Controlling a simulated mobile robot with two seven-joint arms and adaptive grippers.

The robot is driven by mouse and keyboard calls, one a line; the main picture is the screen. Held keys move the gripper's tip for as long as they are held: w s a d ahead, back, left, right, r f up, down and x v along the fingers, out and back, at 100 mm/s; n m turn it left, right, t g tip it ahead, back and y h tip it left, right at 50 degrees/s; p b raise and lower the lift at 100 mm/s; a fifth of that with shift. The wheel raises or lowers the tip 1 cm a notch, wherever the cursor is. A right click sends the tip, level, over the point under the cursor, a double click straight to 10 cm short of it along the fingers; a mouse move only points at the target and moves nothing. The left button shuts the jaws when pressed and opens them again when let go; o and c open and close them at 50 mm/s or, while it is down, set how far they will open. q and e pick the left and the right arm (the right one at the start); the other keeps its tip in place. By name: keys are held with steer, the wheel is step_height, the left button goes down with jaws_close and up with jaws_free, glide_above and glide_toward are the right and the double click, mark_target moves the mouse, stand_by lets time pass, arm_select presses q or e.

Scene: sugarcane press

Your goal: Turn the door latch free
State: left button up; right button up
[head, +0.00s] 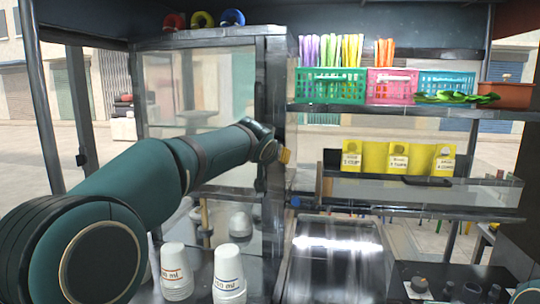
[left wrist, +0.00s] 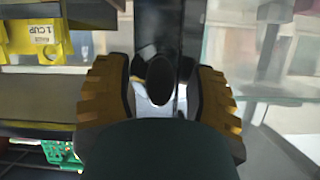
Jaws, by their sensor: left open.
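The door latch (left wrist: 159,82) shows in the left wrist view as a dark rounded knob on a bright metal piece, on a dark upright frame post (left wrist: 193,30). My left gripper (left wrist: 160,98) is open, its two ridged yellow-brown fingers on either side of the latch. I cannot tell whether they touch it. In the head view my left gripper (head: 284,156) is at the front right edge of the glass-sided cabinet (head: 200,85), and the latch is hidden behind my wrist. My right gripper is not in view.
Stacked paper cups (head: 175,270) stand below my left arm. A shelf (head: 400,110) with a green basket (head: 332,88) and a pink basket (head: 391,88) is to the right. Yellow measure cards (head: 398,158) hang below it. A shiny metal surface (head: 335,262) lies low in the middle.

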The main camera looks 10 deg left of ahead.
arm_select(q)
steer(key=v, duration=1.2)
steer(key=shift+f, duration=0.1)
